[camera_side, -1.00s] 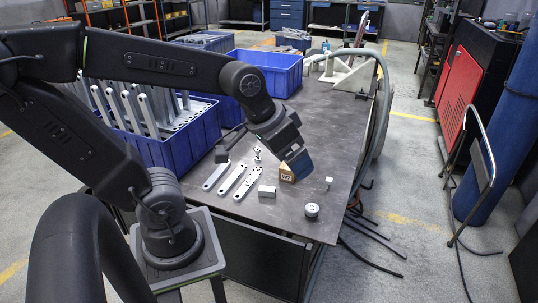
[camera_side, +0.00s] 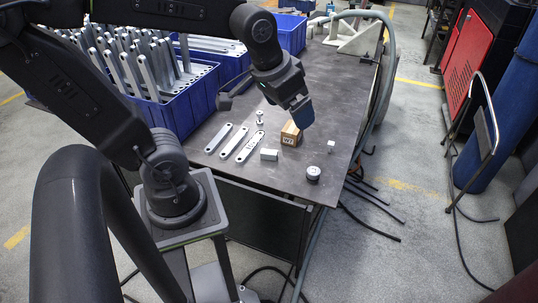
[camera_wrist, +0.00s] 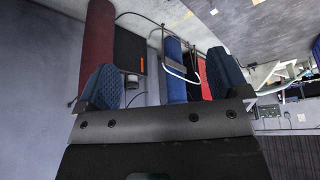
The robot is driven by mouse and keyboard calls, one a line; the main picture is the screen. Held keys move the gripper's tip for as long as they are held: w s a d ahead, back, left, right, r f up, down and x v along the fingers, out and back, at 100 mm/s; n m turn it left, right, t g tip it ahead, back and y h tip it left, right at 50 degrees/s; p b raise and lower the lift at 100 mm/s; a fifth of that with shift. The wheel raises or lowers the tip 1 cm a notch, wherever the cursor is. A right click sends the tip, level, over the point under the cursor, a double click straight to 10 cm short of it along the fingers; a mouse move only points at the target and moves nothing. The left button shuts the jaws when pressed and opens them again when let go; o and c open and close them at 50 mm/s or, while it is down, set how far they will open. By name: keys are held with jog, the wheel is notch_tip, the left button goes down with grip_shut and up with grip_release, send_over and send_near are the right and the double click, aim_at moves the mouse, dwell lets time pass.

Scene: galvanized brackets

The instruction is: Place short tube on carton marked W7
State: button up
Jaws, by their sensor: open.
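The carton marked W7 (camera_side: 290,134) is a small brown box standing on the dark table in the side view. A short grey square-sided piece, which looks like the short tube (camera_side: 269,155), lies on the table in front and to the left of the carton. My gripper (camera_side: 303,113) has blue fingers and appears above and just right of the carton, partly overlapping its outline. In the wrist view my gripper (camera_wrist: 162,62) shows its two blue fingers wide apart with nothing between them. Neither the carton nor the tube can be made out in the wrist view.
Several flat metal bars (camera_side: 238,144) lie left of the tube. A round metal part (camera_side: 313,173) and a small light block (camera_side: 331,145) lie to the right, near the table edge. Blue crates (camera_side: 178,117) stand at the left. Bare table lies between these parts.

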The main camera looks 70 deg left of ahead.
jog(key=w+a+f+n+g, duration=0.25)
jog(key=w+a+f, duration=0.25)
jog(key=w+a, duration=0.3)
jog(key=n+g, duration=0.2)
jog(key=n, duration=0.5)
send_over(269, 152)
jog(key=shift+h, duration=0.3)
jog(key=f, duration=2.8)
jog(key=shift+s+d, duration=0.15)
jog(key=shift+d, duration=0.05)
jog(key=shift+a+f, duration=0.15)
jog(key=shift+f, duration=2.7)
jog(key=shift+c, duration=0.4)
jog(key=c, duration=1)
